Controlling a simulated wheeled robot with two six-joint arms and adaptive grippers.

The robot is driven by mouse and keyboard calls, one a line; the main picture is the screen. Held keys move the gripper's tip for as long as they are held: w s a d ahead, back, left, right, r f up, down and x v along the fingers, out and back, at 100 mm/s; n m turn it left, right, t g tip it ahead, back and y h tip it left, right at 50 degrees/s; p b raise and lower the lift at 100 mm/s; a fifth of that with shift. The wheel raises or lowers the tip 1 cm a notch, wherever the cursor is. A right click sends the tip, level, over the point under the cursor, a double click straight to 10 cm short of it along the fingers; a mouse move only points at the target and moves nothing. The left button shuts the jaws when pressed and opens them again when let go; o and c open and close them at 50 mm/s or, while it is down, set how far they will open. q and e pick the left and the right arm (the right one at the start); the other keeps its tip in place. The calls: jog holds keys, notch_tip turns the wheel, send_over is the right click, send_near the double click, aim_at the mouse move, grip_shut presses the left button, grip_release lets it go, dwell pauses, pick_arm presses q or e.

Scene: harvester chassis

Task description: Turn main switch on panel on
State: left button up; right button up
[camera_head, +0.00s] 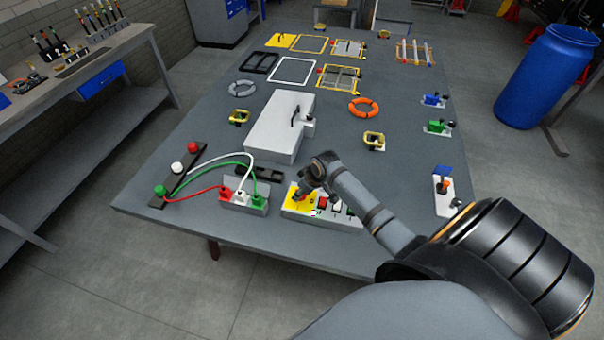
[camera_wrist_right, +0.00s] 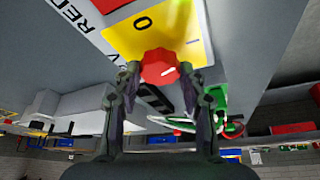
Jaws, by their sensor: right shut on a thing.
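The main switch is a red knob (camera_wrist_right: 158,67) on a yellow plate (camera_wrist_right: 190,20) marked "O" and "I" in the right wrist view. My right gripper (camera_wrist_right: 160,75) has its two fingers on opposite sides of the knob and is shut on it. I cannot tell which mark the knob points to. In the head view the panel (camera_head: 345,222) is a light box near the table's front edge. Its yellow plate (camera_head: 290,207) is at the left end, and my right gripper (camera_head: 301,194) reaches down over it, hiding most of the knob. My left gripper is not in view.
A box with red, white and green cables (camera_head: 243,201) stands left of the panel. A larger white box (camera_head: 268,135) with a lever stands behind. Small coloured switches (camera_head: 438,127) line the table's right side. A blue barrel (camera_head: 545,75) stands on the floor at right.

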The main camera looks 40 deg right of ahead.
jog(key=shift+a+r+m+h, duration=0.1)
jog(key=shift+m+h, duration=0.2)
jog(key=shift+m, duration=0.5)
jog(key=shift+m+h+p, duration=0.35)
jog(key=shift+m+h, duration=0.15)
jog(key=shift+m, duration=0.6)
jog(key=o, duration=1.2)
jog(key=shift+c, duration=0.2)
jog(key=v, duration=1.1)
jog(key=shift+s+r, duration=0.3)
jog(key=shift+s, duration=0.05)
